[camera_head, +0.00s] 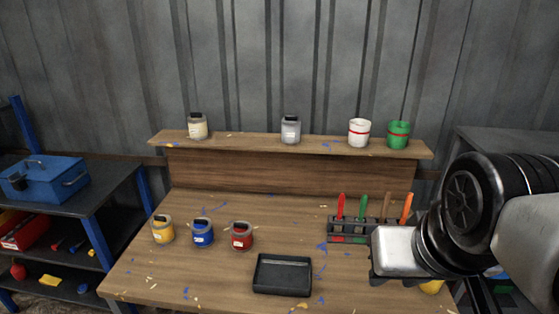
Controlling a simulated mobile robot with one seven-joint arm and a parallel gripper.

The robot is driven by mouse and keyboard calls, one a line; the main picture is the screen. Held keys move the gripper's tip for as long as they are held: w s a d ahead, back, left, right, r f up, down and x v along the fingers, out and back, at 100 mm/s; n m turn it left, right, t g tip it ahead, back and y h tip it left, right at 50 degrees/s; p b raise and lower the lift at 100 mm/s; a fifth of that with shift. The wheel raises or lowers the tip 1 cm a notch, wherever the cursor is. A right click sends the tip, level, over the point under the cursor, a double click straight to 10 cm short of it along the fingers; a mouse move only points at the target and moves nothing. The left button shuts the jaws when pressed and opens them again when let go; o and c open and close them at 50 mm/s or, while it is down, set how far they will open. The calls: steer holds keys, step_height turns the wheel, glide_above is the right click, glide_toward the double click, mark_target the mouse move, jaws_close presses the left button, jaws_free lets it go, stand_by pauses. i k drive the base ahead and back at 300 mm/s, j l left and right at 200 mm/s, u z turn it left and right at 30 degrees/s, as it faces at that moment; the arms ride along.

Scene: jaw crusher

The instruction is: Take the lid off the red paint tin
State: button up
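The red paint tin (241,240) stands upright on the workbench, at the right end of a row of three small tins. A dark block-like top sits on it, as on its neighbours; I cannot make out the lid's edge at this size. My gripper (398,278) is at the right of the bench, well to the right of the red tin and apart from it. Its silver hand shows, but its fingers are too hidden to tell whether they are open or shut.
The yellow tin (163,230) and blue tin (202,233) stand left of the red one. A black tray (282,275) lies in front, to the right. A rack (346,230) holds several coloured-handled tools. The raised shelf (245,141) bears several containers. Paint spots mark the bench.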

mark_target(240, 228)
steer(key=i+j, duration=0.15)
steer(key=j, duration=0.2)
steer(key=i+j, duration=0.1)
steer(key=j, duration=0.3)
steer(key=i+j, duration=0.15)
steer(key=j, duration=0.2)
steer(key=i+j, duration=0.15)
steer(key=j, duration=0.2)
steer(key=i+j, duration=0.1)
steer(key=j, duration=0.3)
